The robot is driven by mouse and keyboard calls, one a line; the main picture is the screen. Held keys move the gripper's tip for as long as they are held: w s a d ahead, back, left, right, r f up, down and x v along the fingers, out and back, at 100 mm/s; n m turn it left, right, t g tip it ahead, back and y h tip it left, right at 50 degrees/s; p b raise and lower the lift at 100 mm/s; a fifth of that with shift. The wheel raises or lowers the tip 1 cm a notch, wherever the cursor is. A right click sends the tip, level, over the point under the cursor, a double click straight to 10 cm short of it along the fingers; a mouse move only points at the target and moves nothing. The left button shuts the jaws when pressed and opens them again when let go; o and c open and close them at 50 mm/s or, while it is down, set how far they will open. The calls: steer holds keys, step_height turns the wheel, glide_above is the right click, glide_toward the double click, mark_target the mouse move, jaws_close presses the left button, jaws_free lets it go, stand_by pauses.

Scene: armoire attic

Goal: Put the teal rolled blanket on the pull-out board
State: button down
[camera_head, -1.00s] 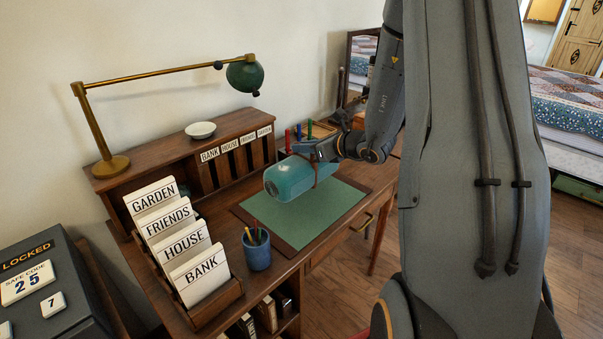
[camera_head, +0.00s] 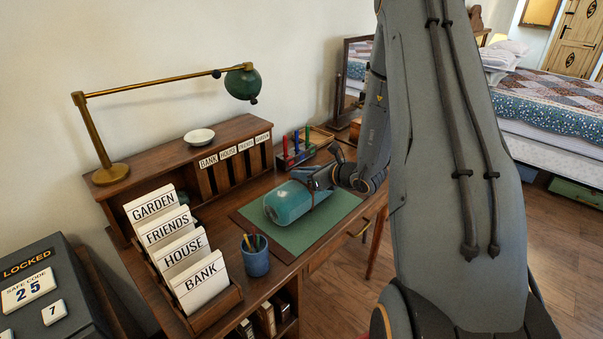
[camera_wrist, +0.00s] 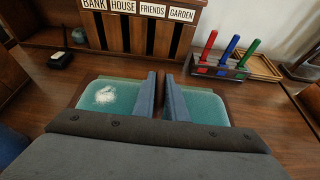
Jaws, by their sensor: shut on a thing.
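The teal rolled blanket (camera_head: 286,204) is a fat cylinder low over the green surface of a brown-edged board (camera_head: 330,214) on the desk. I cannot tell whether it touches the board, or whether this is the pull-out board. My gripper (camera_head: 314,184) is shut on the blanket at its right part. In the wrist view, the two fingers of my gripper (camera_wrist: 162,90) point ahead, and teal parts of the blanket (camera_wrist: 112,98) show on both sides of them. The blanket's underside is hidden.
A blue pen cup (camera_head: 256,261) and a sorter with labelled cards (camera_head: 183,242) stand left of the board. A low pigeonhole shelf (camera_head: 205,160) carries a white bowl (camera_head: 199,136) and brass lamp (camera_head: 118,90). A rack of coloured sticks (camera_wrist: 220,66) stands behind the board.

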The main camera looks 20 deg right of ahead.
steer(key=c, duration=2.2)
jaws_free()
steer(key=shift+f, duration=0.15)
steer(key=o, duration=0.4)
